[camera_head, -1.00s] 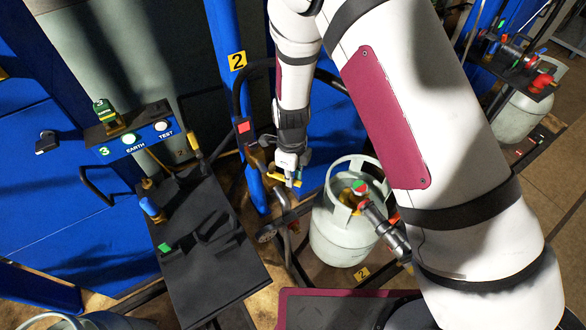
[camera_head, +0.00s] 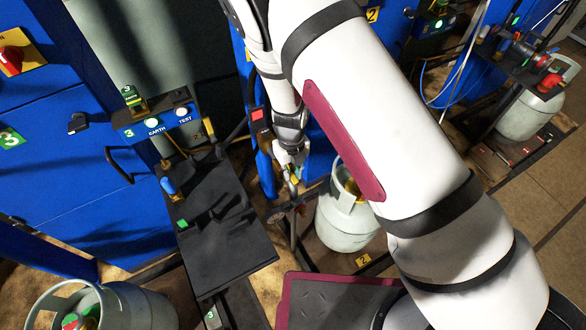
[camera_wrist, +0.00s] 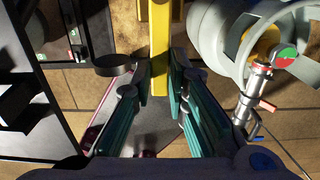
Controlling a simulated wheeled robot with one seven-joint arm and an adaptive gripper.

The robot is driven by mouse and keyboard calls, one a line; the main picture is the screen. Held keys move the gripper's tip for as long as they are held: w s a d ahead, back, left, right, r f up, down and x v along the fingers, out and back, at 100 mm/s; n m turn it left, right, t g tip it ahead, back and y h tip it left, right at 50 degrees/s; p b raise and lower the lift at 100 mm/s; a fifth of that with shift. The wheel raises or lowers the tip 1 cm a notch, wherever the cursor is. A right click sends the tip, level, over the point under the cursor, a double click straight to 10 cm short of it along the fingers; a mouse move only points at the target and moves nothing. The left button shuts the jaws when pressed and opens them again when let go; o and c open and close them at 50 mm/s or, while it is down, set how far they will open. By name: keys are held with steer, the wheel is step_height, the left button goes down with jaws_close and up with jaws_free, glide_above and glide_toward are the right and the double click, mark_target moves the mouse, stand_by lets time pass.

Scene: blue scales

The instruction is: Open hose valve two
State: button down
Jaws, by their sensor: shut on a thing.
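A long yellow valve handle (camera_wrist: 160,45) runs between my fingers in the wrist view. My gripper (camera_wrist: 158,82) is shut on this handle, with one teal-sided finger on each side. In the head view my gripper (camera_head: 291,165) points down beside the blue post, left of the pale gas cylinder (camera_head: 340,225) tagged 2. Only a small bit of yellow shows at the fingertips there. The valve body and hose joint under the handle are mostly hidden, so the handle's exact angle to the hose cannot be told.
A black shelf (camera_head: 232,262) with station 3's lit EARTH panel (camera_head: 155,124) stands left of my gripper. The cylinder's collar and its green-and-red knob (camera_wrist: 286,56) are close on the right in the wrist view. Another cylinder (camera_head: 110,310) stands at the lower left.

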steer(key=shift+a, duration=0.1)
stand_by(0.3)
steer(key=c, duration=1.6)
jaws_free()
steer(key=shift+o, duration=0.2)
step_height(320, 180, up, 12)
